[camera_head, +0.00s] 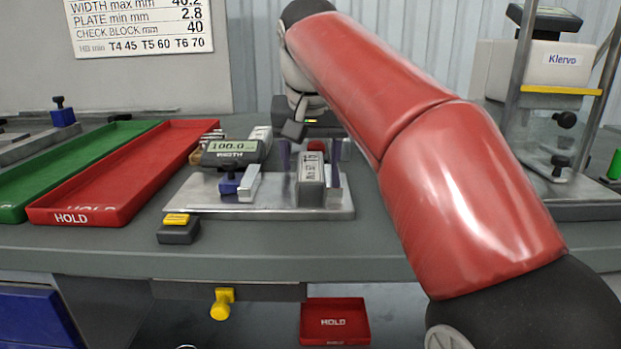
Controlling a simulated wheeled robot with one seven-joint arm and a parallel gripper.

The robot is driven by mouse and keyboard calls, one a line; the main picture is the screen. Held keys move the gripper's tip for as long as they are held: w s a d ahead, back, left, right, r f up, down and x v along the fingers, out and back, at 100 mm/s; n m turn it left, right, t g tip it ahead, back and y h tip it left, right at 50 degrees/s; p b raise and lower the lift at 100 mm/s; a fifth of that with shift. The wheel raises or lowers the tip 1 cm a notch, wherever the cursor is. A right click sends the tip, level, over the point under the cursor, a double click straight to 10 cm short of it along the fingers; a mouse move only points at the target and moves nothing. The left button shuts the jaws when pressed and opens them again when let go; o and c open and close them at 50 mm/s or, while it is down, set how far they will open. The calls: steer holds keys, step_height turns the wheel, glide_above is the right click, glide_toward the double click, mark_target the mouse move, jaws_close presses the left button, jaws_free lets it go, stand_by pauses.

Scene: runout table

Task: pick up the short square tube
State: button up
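My gripper (310,153) hangs at the end of my arm over the grey gauge plate, its upper part partly hidden by my wrist. Two dark purplish upright slats stand apart and look like its fingers; nothing shows clearly held between them. A short silvery square-section piece (250,183) lies on the plate beside the blue clamp, left of my gripper; it may be the short square tube. A marked grey block (311,182) stands below and in front of the fingers, with another pale piece (333,190) against its right. I cannot tell which piece is the tube.
The width gauge (232,152) reads 100.0 on the plate (215,207). A red HOLD tray (80,215) and a green tray (13,213) lie left. A yellow-topped block (178,232) sits at the front. A Klervo machine (562,60) stands right. Another red HOLD tray (335,338) is below.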

steer(key=c, duration=1.1)
steer(key=shift+r, duration=0.1)
steer(key=shift+c, duration=0.2)
